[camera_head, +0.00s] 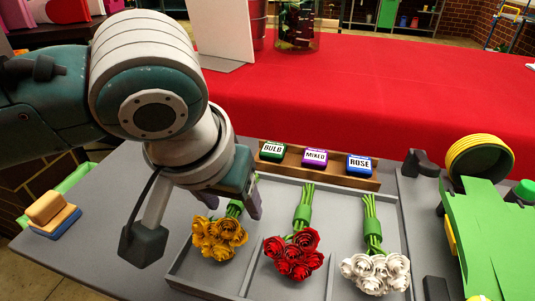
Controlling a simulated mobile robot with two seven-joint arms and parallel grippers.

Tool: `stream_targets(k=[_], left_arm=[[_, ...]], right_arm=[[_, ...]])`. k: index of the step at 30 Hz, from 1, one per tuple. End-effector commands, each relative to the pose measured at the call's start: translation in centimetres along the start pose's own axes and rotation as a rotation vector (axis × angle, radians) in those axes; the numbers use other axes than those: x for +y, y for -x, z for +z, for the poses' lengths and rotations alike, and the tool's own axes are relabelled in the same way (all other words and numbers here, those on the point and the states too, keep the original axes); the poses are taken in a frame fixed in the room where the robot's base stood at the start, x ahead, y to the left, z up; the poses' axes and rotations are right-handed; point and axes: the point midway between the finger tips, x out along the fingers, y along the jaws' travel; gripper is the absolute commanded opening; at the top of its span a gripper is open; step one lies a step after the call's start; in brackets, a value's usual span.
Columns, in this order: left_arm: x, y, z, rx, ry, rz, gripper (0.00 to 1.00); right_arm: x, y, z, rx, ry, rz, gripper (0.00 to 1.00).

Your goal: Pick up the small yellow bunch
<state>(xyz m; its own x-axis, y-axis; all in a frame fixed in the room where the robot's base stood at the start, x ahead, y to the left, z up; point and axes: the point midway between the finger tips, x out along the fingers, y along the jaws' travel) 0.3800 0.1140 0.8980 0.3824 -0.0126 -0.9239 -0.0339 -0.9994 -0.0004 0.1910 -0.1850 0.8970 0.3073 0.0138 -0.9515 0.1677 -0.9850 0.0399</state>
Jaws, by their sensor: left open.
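The small yellow bunch (218,238) lies in the left compartment of a grey tray (244,288), flowers toward me and green-wrapped stems pointing away. My left gripper (232,205) is over the stem end of this bunch, with its fingers pointing down. It hides part of the stems, and I see no hold on them. The left gripper is open. Whether its fingers touch the stems is hard to tell. My right gripper does not show.
A red bunch (292,254) and a white bunch (376,272) lie in the other compartments. A wooden rack (297,164) with labelled blocks stands behind the tray. A sponge-like block (47,208) is at left. A green-topped stand and yellow roll (478,157) are at right.

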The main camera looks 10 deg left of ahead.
Motion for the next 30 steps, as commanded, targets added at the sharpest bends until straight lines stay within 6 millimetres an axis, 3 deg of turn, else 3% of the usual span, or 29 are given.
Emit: stream_targets(k=[9, 25, 30], left_arm=[[0.00, -0.74, -0.03, 0.001, -0.001, 0.001, 0.62], [-0.01, -0.73, 0.00, 0.000, -0.001, 0.000, 0.03], [-0.02, -0.73, 0.02, 0.000, -0.001, 0.000, 0.00]], right_arm=[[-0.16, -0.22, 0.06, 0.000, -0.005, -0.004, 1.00], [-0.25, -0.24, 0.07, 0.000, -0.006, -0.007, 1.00], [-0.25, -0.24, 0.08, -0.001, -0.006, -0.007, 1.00]])
